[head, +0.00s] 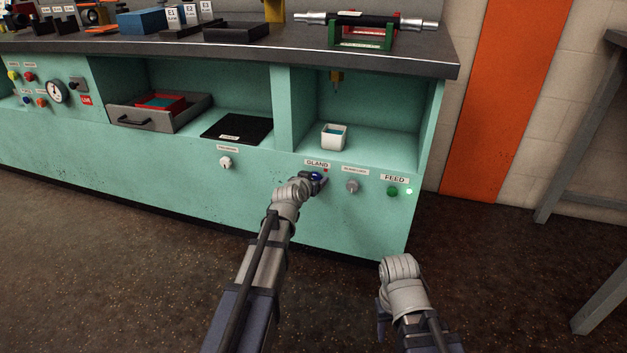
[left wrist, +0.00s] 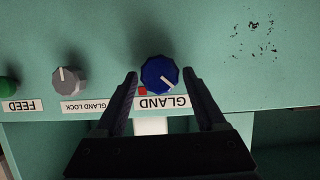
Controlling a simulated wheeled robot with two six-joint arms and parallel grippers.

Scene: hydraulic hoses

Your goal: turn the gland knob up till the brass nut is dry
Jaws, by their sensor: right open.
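The blue gland knob (left wrist: 160,74) with a white pointer line sits on the green panel beside its GLAND label. In the left wrist view the picture is upside down and the pointer aims to the lower right. My left gripper (left wrist: 160,76) is open, one finger on each side of the knob, with narrow gaps showing. In the head view my left gripper (head: 318,181) mostly covers the knob. The brass nut (head: 337,76) hangs under the bench top, with a bluish drip below it. My right gripper (head: 381,322) is low at the front, mostly hidden by its wrist.
A white cup (head: 334,139) with blue liquid stands on the shelf below the nut. The grey GLAND LOCK knob (left wrist: 69,79) is beside the gland knob. The green FEED button (head: 392,191) is further right, near a lit green lamp (head: 409,191). A red mark (left wrist: 142,91) is by the GLAND label.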

